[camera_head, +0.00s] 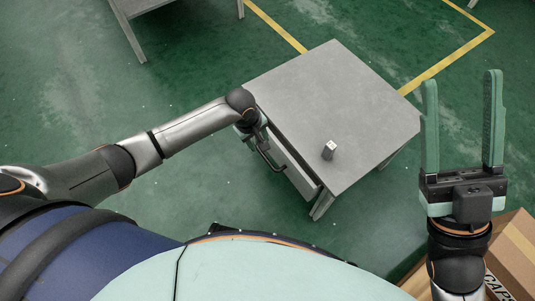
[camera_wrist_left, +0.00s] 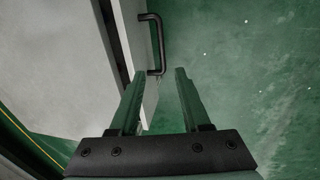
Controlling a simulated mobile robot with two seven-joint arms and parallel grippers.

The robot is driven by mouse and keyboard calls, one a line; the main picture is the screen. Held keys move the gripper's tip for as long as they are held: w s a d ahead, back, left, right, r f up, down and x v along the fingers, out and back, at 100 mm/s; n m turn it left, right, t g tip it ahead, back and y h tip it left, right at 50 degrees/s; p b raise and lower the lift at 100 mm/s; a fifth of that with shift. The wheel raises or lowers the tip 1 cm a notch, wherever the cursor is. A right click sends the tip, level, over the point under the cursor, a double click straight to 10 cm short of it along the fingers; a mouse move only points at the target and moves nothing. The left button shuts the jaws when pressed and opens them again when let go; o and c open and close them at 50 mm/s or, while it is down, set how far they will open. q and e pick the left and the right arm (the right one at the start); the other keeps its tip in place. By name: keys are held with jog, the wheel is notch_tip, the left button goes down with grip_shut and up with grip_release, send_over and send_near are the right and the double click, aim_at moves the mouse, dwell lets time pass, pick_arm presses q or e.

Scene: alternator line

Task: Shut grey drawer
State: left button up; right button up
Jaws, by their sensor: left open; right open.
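The grey drawer (camera_head: 292,170) is in the side of the grey table (camera_head: 345,105), with a dark bar handle (camera_head: 268,160) on its front. In the left wrist view, a dark gap shows between the table top and the drawer front (camera_wrist_left: 139,32); the drawer appears a little open. My left gripper (camera_head: 252,138) is at the far end of the drawer front, partly hidden by its wrist. In its wrist view, the left gripper (camera_wrist_left: 160,73) is open, with the near end of the handle (camera_wrist_left: 158,45) between the fingertips; contact is unclear. My right gripper (camera_head: 459,80) is open and empty, right of the table.
A small grey-white block (camera_head: 329,150) sits on the table top near its front corner. A cardboard box (camera_head: 515,250) stands at the lower right. Another table (camera_head: 137,8) is at the top left. Green floor in front of the drawer is clear.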

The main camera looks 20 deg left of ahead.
aim_at(266, 158)
pick_arm(q)
jog(key=f+b, duration=0.2)
jog(key=f, duration=0.2)
jog(key=w+d+f+b, duration=0.1)
jog(key=f+b, duration=0.2)
jog(key=f, duration=0.1)
jog(key=f+b, duration=0.3)
jog(key=f, duration=0.1)
jog(key=shift+w+d+f, duration=0.15)
jog(key=shift+w+d, duration=0.15)
pick_arm(e)
notch_tip(266, 158, down, 9)
jog(key=a, duration=0.1)
jog(key=shift+w+g, duration=0.2)
jog(key=shift+g, duration=0.1)
pick_arm(q)
grip_shut()
